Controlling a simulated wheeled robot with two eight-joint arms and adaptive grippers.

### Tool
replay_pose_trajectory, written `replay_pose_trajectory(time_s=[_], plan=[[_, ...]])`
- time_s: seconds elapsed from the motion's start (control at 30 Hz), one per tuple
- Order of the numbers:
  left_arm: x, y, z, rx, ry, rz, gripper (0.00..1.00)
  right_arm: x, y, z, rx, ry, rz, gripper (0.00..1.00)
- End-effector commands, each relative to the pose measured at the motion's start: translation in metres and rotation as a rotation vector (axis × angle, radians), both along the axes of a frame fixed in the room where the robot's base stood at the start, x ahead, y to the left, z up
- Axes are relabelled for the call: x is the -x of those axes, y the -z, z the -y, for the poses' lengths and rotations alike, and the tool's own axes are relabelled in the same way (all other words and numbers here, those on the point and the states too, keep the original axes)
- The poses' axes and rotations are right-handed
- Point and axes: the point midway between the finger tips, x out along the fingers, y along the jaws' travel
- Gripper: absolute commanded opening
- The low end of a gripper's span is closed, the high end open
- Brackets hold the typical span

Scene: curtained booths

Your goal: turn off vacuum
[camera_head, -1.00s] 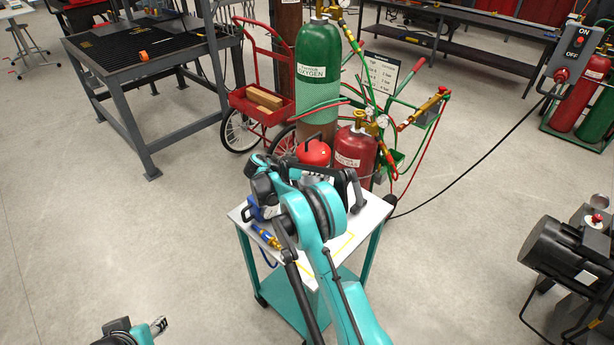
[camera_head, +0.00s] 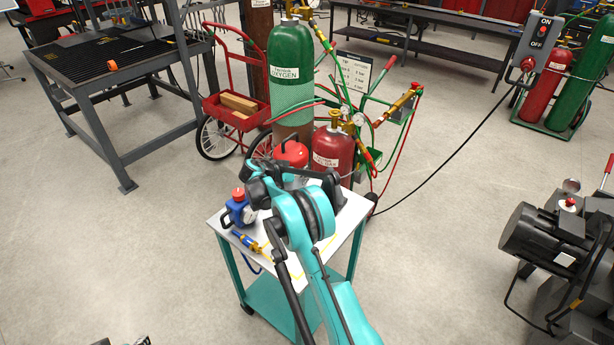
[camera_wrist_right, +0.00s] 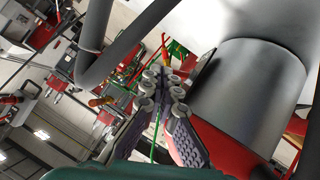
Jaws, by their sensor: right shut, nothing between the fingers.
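I cannot tell which thing is the vacuum. A small white-topped cart (camera_head: 342,243) carries a red canister (camera_head: 291,153) and a blue device with a red cap (camera_head: 240,208), partly behind my right arm. A grey ON/OFF box (camera_head: 538,45) is at the upper right. My right gripper is hidden behind its arm in the head view. In the right wrist view the right gripper (camera_wrist_right: 165,84) is shut and empty, beside a grey cylinder (camera_wrist_right: 245,90) on a red body; I cannot tell if it touches. My left gripper (camera_head: 142,341) barely shows at the bottom edge.
A green oxygen cylinder (camera_head: 291,70) and a red cylinder (camera_head: 332,155) with hoses stand behind the cart. A black motor-like machine (camera_head: 545,235) is at the right. A metal table (camera_head: 100,60) is at the upper left. The floor at left is clear.

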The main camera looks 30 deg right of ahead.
Motion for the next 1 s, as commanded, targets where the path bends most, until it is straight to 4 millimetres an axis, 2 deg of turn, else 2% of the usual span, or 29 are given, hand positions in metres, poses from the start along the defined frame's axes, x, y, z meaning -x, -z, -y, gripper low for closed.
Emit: replay_pose_trajectory(time_s=[1.0], plan=[[0.0,0.0031,0.0,0.0,0.0,0.0,0.4,0.0065,0.0065,0.003,-0.074,0.0,0.18,0.0]])
